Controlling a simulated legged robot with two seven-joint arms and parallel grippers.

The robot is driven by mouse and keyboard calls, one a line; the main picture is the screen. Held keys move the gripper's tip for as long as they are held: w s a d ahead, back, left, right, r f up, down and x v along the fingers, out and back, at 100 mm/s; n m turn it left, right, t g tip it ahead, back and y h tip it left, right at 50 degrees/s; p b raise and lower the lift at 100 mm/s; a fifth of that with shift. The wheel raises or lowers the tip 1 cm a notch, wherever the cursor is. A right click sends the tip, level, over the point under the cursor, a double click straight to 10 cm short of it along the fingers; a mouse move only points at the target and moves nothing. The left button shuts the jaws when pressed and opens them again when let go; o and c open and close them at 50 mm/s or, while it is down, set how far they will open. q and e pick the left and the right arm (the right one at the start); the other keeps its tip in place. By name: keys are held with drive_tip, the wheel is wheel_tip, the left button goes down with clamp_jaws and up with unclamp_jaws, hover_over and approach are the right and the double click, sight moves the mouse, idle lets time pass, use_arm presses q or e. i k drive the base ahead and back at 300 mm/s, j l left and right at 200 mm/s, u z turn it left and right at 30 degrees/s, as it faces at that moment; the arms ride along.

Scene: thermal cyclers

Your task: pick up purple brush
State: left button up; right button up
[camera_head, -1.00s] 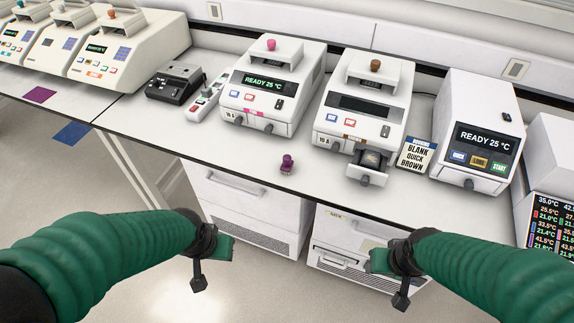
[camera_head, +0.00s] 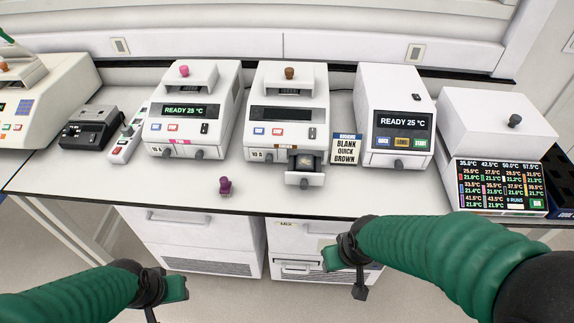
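The purple brush (camera_head: 225,186) is a small dark purple piece standing near the front edge of the white bench, left of the middle. Nothing touches it. My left gripper (camera_head: 174,288) is low in front of the bench, below and to the left of the brush, and well apart from it. My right gripper (camera_head: 342,262) is in front of the cabinets, below and to the right of the brush. I see no object in either gripper. The finger gaps are too small and turned away to tell whether they are open.
Behind the brush stand a cycler with a pink knob (camera_head: 193,110) and one with a brown knob (camera_head: 288,115), its small drawer (camera_head: 304,177) pulled out. A sign (camera_head: 346,149) and more machines stand right. Bare bench (camera_head: 130,190) lies left of the brush.

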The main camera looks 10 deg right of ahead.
sight(225, 188)
drive_tip(key=z, duration=0.4)
drive_tip(key=j+z, duration=0.15)
drive_tip(key=z, duration=0.3)
drive_tip(key=i+j+z, duration=0.1)
drive_tip(key=z, duration=0.3)
drive_tip(key=j+z, duration=0.1)
drive_tip(key=z, duration=0.3)
drive_tip(key=j+z, duration=0.2)
drive_tip(key=j, duration=0.2)
drive_tip(key=k+j+z, duration=0.1)
drive_tip(key=j+z, duration=0.15)
drive_tip(key=k+j+z, duration=0.2)
drive_tip(key=j, duration=0.25)
drive_tip(key=j+z, duration=0.25)
drive_tip(key=k+j+z, duration=0.2)
drive_tip(key=j, duration=0.2)
drive_tip(key=k+j, duration=0.15)
drive_tip(key=j, duration=0.15)
drive_tip(key=k+j, duration=0.15)
drive_tip(key=j, duration=0.2)
